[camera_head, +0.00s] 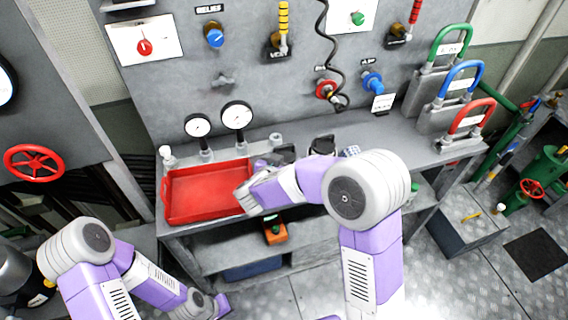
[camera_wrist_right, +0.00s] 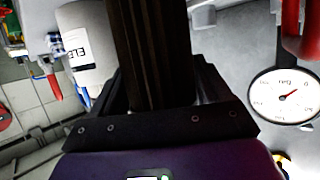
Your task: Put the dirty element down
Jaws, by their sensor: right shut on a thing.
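The dirty element (camera_wrist_right: 152,45) is a dark brown ribbed cylinder between the black fingers of my right gripper (camera_wrist_right: 160,88) in the right wrist view. That gripper is shut on it. In the head view, my right forearm reaches left over the bench to the right edge of the red tray (camera_head: 205,190); the element cannot be made out clearly there. The visible floor of the tray looks empty. My left gripper (camera_head: 218,303) is low in front of the bench, and its fingers cannot be made out.
Two gauges (camera_head: 237,115) stand behind the tray, and a small pale bottle (camera_head: 167,154) is at its back left corner. A black cup-like part (camera_head: 322,145) stands on the bench to the right. An orange box (camera_head: 275,230) sits on the shelf below.

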